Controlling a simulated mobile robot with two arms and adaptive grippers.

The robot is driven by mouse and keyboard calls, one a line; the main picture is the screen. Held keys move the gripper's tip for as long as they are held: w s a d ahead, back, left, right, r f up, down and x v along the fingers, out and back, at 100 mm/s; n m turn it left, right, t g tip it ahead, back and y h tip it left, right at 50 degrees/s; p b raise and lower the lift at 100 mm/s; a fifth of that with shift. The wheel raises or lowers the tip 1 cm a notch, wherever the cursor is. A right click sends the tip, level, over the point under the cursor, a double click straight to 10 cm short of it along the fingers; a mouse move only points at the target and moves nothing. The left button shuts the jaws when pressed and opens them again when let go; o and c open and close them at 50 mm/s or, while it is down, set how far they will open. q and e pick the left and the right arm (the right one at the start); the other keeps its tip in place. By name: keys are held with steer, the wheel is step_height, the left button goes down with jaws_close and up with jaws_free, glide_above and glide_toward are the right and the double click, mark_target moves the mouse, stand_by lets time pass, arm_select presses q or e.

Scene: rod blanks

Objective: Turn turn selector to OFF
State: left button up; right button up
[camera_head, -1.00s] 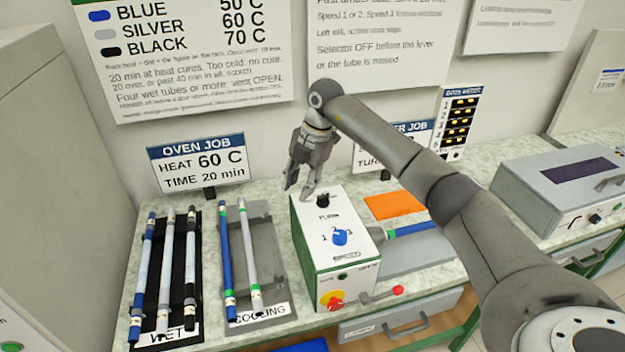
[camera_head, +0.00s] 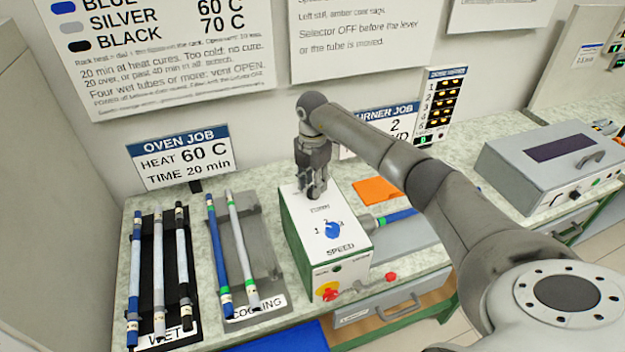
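The machine box (camera_head: 324,256) is white on top with a green side, and stands on the bench. A blue knob (camera_head: 333,230) on its top sits among the numbers 1, 2 and 3, over the word SPEED. My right gripper (camera_head: 316,192) points down at the back of the box top, where a black knob, apparently the turn selector, is hidden behind the fingers. Whether the fingers are closed on it I cannot tell. My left gripper is not in view.
A red-knobbed lever (camera_head: 390,277) and a red-and-yellow button (camera_head: 327,291) are at the box's front. A blue tube (camera_head: 398,216) extends right of the box. Racks labelled WET (camera_head: 150,340) and COOLING (camera_head: 270,301) hold tubes on the left. A turner job sign (camera_head: 392,122) stands behind.

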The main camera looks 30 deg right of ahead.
steer(key=shift+s+f, duration=0.1)
steer(key=shift+f, duration=0.15)
steer(key=shift+c, duration=1)
jaws_close()
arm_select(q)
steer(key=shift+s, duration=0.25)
